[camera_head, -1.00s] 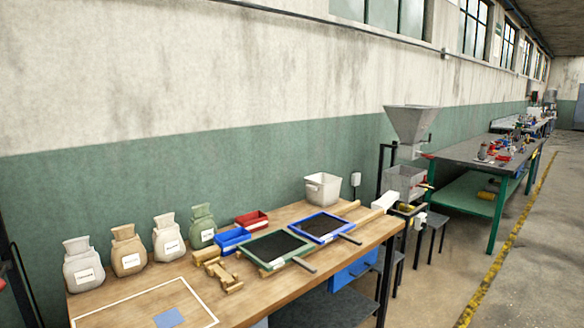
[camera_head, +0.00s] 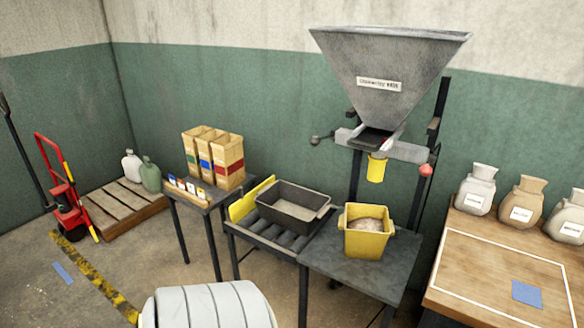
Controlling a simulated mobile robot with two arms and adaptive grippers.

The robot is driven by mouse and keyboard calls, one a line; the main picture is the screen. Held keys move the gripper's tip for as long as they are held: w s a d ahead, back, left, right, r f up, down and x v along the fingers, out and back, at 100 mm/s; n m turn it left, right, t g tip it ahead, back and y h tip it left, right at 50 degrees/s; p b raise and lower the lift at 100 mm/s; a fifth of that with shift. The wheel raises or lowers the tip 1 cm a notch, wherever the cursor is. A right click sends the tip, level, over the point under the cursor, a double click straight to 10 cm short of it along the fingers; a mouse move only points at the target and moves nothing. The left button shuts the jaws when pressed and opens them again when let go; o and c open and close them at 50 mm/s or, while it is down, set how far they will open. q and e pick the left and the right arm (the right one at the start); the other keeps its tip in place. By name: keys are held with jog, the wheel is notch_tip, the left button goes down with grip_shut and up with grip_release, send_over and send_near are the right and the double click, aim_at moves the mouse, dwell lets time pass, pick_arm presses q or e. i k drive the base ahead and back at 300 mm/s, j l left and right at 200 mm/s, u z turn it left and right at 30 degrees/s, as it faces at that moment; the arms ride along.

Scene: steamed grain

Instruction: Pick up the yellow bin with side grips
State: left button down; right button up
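The yellow bin (camera_head: 366,238) stands upright on a small dark grey table (camera_head: 358,270) below the hopper. It holds a pale, grainy heap (camera_head: 370,223). A small grip shows on its right side near the rim; the left side's grip is hard to make out. Nothing is touching the bin from above. Neither of my grippers is in view.
A hopper (camera_head: 385,75) with a yellow spout (camera_head: 376,169) hangs above the bin. A black tray (camera_head: 293,207) sits on rollers to its left. A wooden bench (camera_head: 497,270) with sacks is at right. A grey ribbed cylinder (camera_head: 209,307) lies in front.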

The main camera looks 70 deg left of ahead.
aim_at(367, 229)
jog(key=u, duration=1.6)
jog(key=i+j, duration=0.1)
jog(key=j, duration=0.45)
jog(key=i, duration=0.05)
